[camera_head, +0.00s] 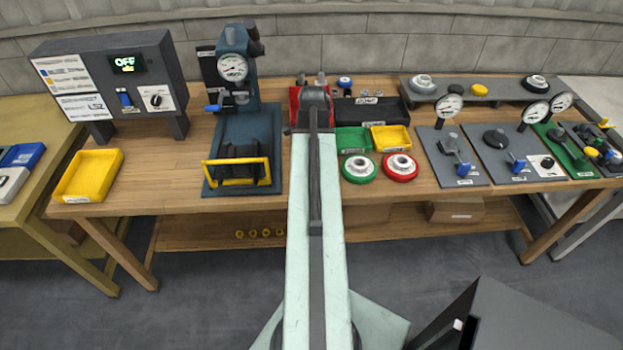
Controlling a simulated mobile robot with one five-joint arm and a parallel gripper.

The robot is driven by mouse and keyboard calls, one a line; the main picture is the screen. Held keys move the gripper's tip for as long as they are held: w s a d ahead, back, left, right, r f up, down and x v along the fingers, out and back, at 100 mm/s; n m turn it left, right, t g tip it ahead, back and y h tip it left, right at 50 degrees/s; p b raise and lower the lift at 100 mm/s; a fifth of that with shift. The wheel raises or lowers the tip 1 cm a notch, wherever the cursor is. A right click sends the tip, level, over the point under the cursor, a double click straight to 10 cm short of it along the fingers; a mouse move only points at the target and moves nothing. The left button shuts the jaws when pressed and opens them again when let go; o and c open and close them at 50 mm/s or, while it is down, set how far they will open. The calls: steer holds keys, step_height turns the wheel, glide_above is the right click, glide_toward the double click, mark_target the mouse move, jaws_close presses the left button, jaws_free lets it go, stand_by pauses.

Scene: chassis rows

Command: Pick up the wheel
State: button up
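Two wheel-like round parts with pale hubs lie flat on the wooden bench, right of my arm. One is a green-rimmed wheel (359,169) and the other a red-rimmed wheel (400,167). They lie side by side, a little apart. My arm stretches forward over the bench, and its dark end is left of and beyond both wheels. Two small grey prongs show just past the arm's end; I cannot tell whether they are my fingertips. I cannot make out whether my gripper is open or holds anything.
Green (352,139) and yellow (391,138) bins stand behind the wheels. A red bin (294,100) is partly hidden by my arm. Gauge fixtures (452,157) stand right. A press (240,120), yellow tray (88,175) and control box (110,80) stand left. Bare wood lies before the wheels.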

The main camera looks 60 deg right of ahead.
steer(key=shift+f, duration=0.65)
steer(key=shift+r, duration=0.15)
jaws_close()
steer(key=shift+r, duration=0.1)
step_height(320, 180, up, 10)
steer(key=p, duration=1)
